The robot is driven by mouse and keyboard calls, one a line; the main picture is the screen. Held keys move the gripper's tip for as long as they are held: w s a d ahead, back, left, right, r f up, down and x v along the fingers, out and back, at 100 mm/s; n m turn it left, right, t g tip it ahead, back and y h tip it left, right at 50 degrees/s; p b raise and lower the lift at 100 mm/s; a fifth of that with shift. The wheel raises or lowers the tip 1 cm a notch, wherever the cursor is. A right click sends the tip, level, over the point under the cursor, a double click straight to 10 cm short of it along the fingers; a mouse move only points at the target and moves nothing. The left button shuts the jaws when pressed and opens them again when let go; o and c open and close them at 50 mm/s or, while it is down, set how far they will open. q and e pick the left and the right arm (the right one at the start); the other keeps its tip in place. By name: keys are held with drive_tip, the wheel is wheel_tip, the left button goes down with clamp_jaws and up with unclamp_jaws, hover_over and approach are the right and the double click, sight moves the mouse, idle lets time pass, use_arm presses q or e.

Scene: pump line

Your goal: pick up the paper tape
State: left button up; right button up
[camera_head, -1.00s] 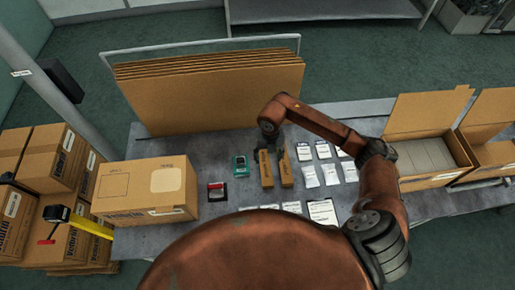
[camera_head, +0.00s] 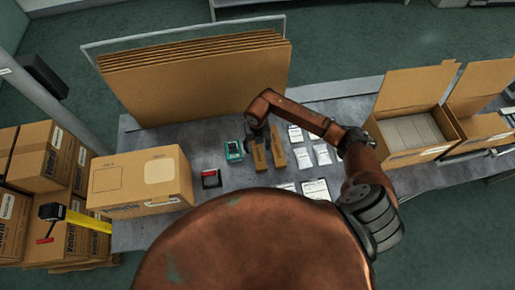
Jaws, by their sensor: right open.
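I cannot clearly pick out a roll of paper tape. Two slim brown cartons (camera_head: 277,150) stand side by side mid-table, their far ends partly hidden by my right gripper (camera_head: 262,135). That gripper is open, with its dark fingers at the cartons' far ends. Whether it touches them I cannot tell. A green device (camera_head: 233,151) lies just left of the gripper. A small black and red item (camera_head: 211,179) lies nearer me, to the left; its kind is unclear. My left gripper is not in view.
A closed brown box (camera_head: 140,182) stands on the left of the table (camera_head: 210,205). Upright cardboard sheets (camera_head: 195,80) stand behind. White packets (camera_head: 323,154) lie right of the cartons. Open boxes (camera_head: 415,130) stand at the right. A yellow strip (camera_head: 88,221) sticks out at the left.

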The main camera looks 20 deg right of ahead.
drive_tip(key=shift+c, duration=0.4)
drive_tip(key=c, duration=0.8)
drive_tip(key=shift+r, duration=0.1)
